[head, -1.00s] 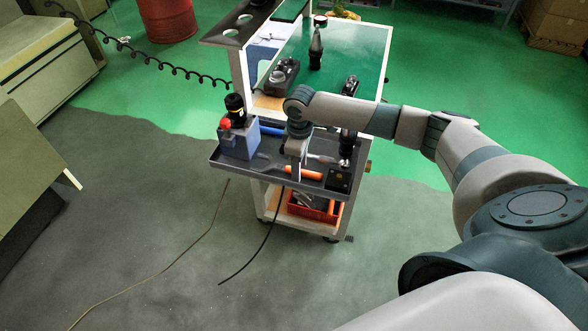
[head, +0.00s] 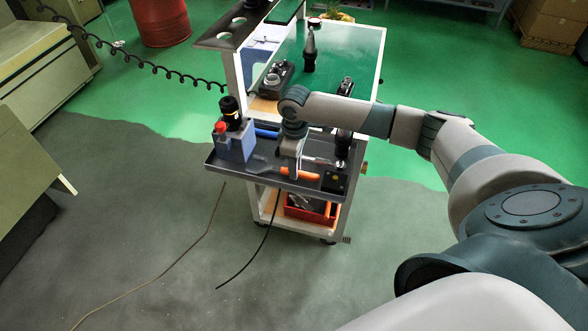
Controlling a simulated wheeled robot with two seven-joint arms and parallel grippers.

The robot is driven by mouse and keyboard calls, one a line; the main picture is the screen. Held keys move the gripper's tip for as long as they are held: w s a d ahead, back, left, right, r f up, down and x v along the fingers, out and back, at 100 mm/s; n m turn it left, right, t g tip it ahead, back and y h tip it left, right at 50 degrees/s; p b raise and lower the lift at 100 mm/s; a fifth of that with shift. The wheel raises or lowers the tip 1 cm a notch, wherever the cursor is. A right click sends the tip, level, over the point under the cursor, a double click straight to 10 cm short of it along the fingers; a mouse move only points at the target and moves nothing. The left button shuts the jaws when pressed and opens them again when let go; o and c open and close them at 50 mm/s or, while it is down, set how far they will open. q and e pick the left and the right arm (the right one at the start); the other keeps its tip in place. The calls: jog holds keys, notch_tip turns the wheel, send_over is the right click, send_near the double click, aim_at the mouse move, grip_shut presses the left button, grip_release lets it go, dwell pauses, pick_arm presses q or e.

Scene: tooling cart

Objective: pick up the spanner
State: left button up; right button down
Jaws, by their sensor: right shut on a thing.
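My right gripper (head: 293,166) reaches down over the grey tray at the cart's near end, its jaws low in the tray. It is shut on a slim silver tool that looks like the spanner (head: 319,160), which shows to the right of the fingers. The gripper hides the rest of the tool, and I cannot tell whether it is clear of the tray floor. An orange handle (head: 306,174) lies just in front, partly behind a finger. My left gripper is not in view.
The grey tray (head: 226,168) also holds a blue-grey block (head: 236,147) with a red knob, a blue handle (head: 267,132) and a small black box (head: 335,182). The green cart top (head: 345,58) stands behind. A red bin (head: 306,208) sits on the shelf below.

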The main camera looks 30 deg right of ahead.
jog(key=shift+r, duration=0.4)
notch_tip(320, 180, up, 2)
jog(key=shift+w+r+b, duration=0.1)
jog(key=shift+b, duration=0.65)
jog(key=s+d+r+b, duration=0.3)
jog(key=s+d+r, duration=0.3)
jog(key=s, duration=0.3)
jog(key=shift+s+d+r, duration=0.35)
jog(key=shift+d+r, duration=0.05)
jog(key=shift+r, duration=0.4)
jog(key=shift+a, duration=0.1)
jog(key=s+a+r+m+b, duration=0.1)
jog(key=a+m, duration=0.3)
jog(key=a, duration=0.7)
jog(key=s+a+r+m, duration=0.2)
jog(key=s+a+m, duration=0.1)
jog(key=a, duration=0.8)
jog(key=shift+m+b, duration=0.35)
jog(key=shift+m, duration=0.25)
jog(key=shift+w, duration=0.1)
